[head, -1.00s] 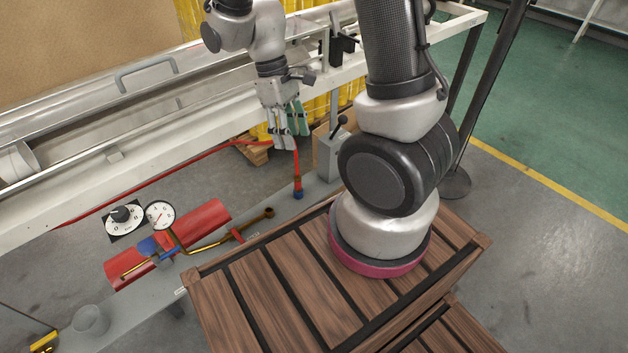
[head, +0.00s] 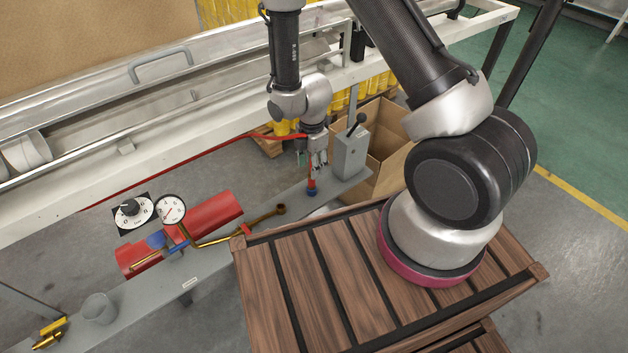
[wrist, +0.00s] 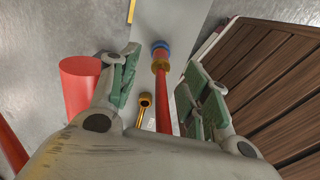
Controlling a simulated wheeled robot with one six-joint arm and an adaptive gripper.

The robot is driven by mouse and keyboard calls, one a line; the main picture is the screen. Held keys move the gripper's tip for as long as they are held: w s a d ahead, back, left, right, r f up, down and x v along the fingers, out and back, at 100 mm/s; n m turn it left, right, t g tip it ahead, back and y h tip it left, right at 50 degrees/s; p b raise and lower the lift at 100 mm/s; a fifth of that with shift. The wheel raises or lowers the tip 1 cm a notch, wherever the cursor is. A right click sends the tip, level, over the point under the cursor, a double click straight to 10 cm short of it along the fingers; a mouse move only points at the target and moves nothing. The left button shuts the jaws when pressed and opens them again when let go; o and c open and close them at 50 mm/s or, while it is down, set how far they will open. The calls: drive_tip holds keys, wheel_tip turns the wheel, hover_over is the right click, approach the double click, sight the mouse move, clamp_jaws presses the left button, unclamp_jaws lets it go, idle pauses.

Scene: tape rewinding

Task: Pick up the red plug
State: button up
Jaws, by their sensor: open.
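The red plug (head: 311,183) stands upright in a blue ring on the grey beam, at the end of a red hose. In the wrist view the red plug (wrist: 161,62) has a brass-coloured collar and sits at the blue ring, ahead of the fingers. My gripper (head: 319,161) is close above the plug in the head view. In the wrist view my gripper (wrist: 163,88) is open, with green finger pads on either side of the red hose. I cannot tell whether either pad touches it.
A grey box with a black lever (head: 350,152) stands just right of the plug. A brass lever (head: 265,215), a red cylinder (head: 215,213) and gauges (head: 171,209) lie to the left. The wooden slatted platform (head: 300,290) is in front, and an open cardboard box (head: 392,125) behind.

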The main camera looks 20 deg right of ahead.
sight(312, 181)
wheel_tip(312, 181, down, 7)
drive_tip(key=shift+s+a, duration=0.1)
drive_tip(key=shift+a, duration=0.05)
drive_tip(key=shift+c, duration=0.3)
clamp_jaws()
